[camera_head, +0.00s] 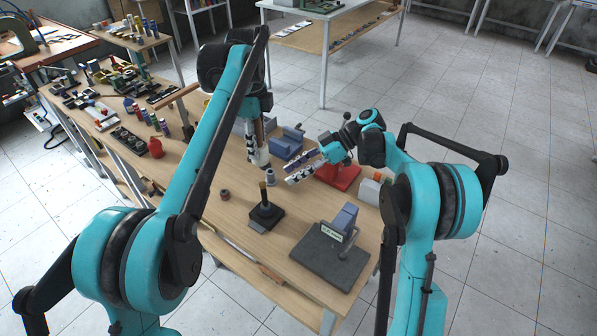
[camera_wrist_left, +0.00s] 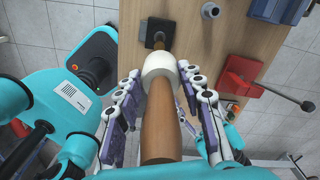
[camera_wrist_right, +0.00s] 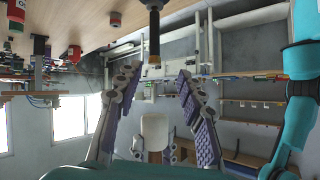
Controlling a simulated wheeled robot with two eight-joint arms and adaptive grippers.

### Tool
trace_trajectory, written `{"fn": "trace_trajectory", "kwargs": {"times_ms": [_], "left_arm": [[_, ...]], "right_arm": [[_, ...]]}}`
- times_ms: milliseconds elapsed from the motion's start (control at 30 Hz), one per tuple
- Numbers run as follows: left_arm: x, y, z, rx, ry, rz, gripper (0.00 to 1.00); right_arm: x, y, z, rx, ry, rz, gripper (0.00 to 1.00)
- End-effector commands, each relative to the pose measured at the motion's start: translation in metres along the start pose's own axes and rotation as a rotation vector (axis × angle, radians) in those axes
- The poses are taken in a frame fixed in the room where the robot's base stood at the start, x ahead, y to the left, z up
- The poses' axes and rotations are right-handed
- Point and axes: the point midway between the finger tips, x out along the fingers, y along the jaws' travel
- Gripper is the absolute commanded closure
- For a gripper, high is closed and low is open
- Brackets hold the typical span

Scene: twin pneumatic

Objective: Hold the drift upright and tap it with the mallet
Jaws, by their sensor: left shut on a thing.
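The drift (camera_head: 263,190), a short rod with a brass-coloured top, stands upright in a black square block (camera_head: 266,215) on the wooden table. It also shows in the right wrist view (camera_wrist_right: 154,35), where the table is at the top. My left gripper (camera_head: 258,152) is shut on the mallet, whose wooden handle (camera_wrist_left: 163,130) runs between the fingers. The mallet's pale head (camera_wrist_left: 160,70) is near the fingertips, above and apart from the drift in the head view. My right gripper (camera_head: 294,179) is open and empty, its fingers pointing towards the drift without touching it.
A dark plate (camera_head: 322,258) with a blue block is at the front right. Tools crowd the far left.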

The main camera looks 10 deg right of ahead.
Motion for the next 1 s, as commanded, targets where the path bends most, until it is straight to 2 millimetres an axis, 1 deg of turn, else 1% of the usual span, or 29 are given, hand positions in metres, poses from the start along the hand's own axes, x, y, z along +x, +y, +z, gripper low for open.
{"fn": "trace_trajectory", "kwargs": {"times_ms": [33, 200, 367, 467, 567, 900, 1000], "left_arm": [[0.0, 0.0, 0.0, 0.0, 0.0, 0.0, 1.0], [-0.001, 0.0, 0.0, 0.0, 0.0, 0.0, 1.0], [-0.001, 0.0, 0.0, 0.0, 0.0, 0.0, 1.0], [-0.001, 0.0, 0.0, 0.0, 0.0, 0.0, 1.0], [-0.001, 0.0, 0.0, 0.0, 0.0, 0.0, 1.0], [-0.001, 0.0, 0.0, 0.0, 0.0, 0.0, 1.0], [0.0, 0.0, 0.0, 0.0, 0.0, 0.0, 1.0]], "right_arm": [[0.0, 0.008, 0.006, -0.046, 0.029, -0.02, 0.61], [0.001, 0.021, 0.019, -0.186, 0.111, -0.073, 0.61], [0.002, 0.025, 0.024, -0.25, 0.148, -0.093, 0.61], [0.007, 0.025, 0.025, -0.261, 0.154, -0.097, 0.61], [0.019, 0.024, 0.023, -0.261, 0.154, -0.097, 0.61], [0.082, 0.016, 0.014, -0.26, 0.152, -0.097, 0.61], [0.097, 0.015, 0.012, -0.26, 0.153, -0.096, 0.61]]}}
